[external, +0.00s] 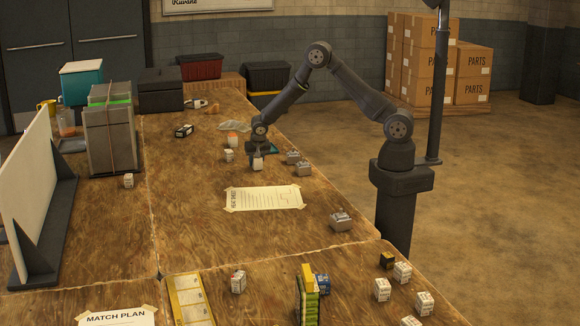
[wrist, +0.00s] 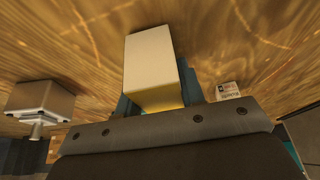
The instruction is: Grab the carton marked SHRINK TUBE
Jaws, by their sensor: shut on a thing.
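My gripper (external: 258,152) is low over the middle of the wooden table, pointing down. It is shut on a pale carton (external: 258,164), which shows just below the fingers. In the wrist view the carton (wrist: 150,58) is cream-white with a yellow part near the jaws, between the teal fingers of my gripper (wrist: 158,98). No marking is readable on its visible faces, so I cannot tell whether it says SHRINK TUBE. Whether it touches the table is unclear.
A small white printed carton (external: 229,155) stands left of my gripper; grey blocks (external: 293,157) (external: 304,169) sit close on its right. A taped paper sheet (external: 264,198) lies in front. Several small cartons (external: 382,290) stand at the front right. The table's left middle is mostly clear.

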